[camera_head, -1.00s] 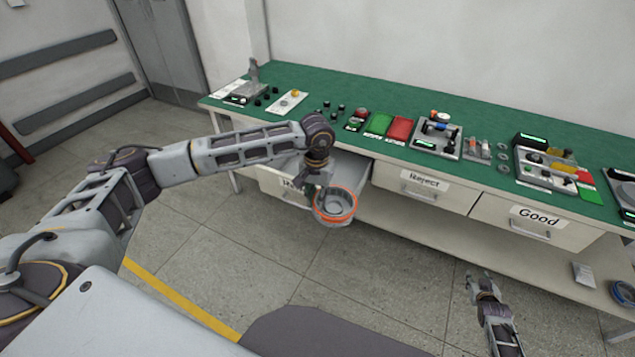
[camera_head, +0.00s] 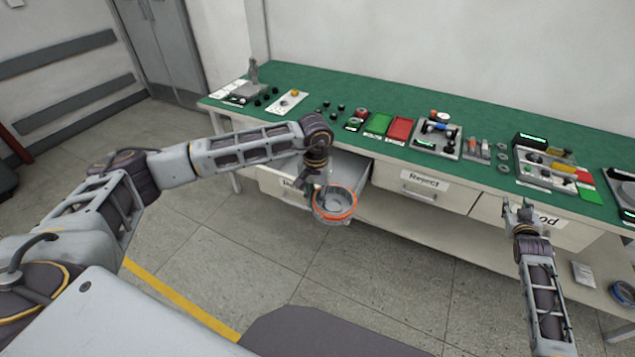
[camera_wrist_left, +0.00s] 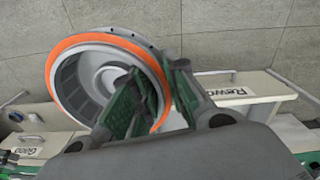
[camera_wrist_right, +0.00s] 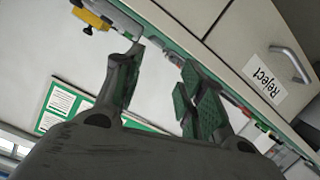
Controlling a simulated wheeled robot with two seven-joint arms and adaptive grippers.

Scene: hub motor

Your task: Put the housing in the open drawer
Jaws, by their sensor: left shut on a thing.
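The housing (camera_head: 336,206) is a round, hollow grey part with an orange band. My left gripper (camera_head: 313,190) is shut on its rim; in the left wrist view the housing (camera_wrist_left: 85,62) has its wall between the green-padded fingers (camera_wrist_left: 155,98). It is held at the front right corner of the open drawer (camera_head: 348,170), and I cannot tell its height above the drawer's edge.
The Reject drawer (camera_head: 424,190) and the Good drawer (camera_head: 490,207) are closed. The green bench top (camera_head: 300,78) carries several parts, a green tray (camera_head: 379,123), a red tray (camera_head: 399,129) and fixtures. A lower shelf (camera_head: 420,226) runs beneath. The floor in front is clear.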

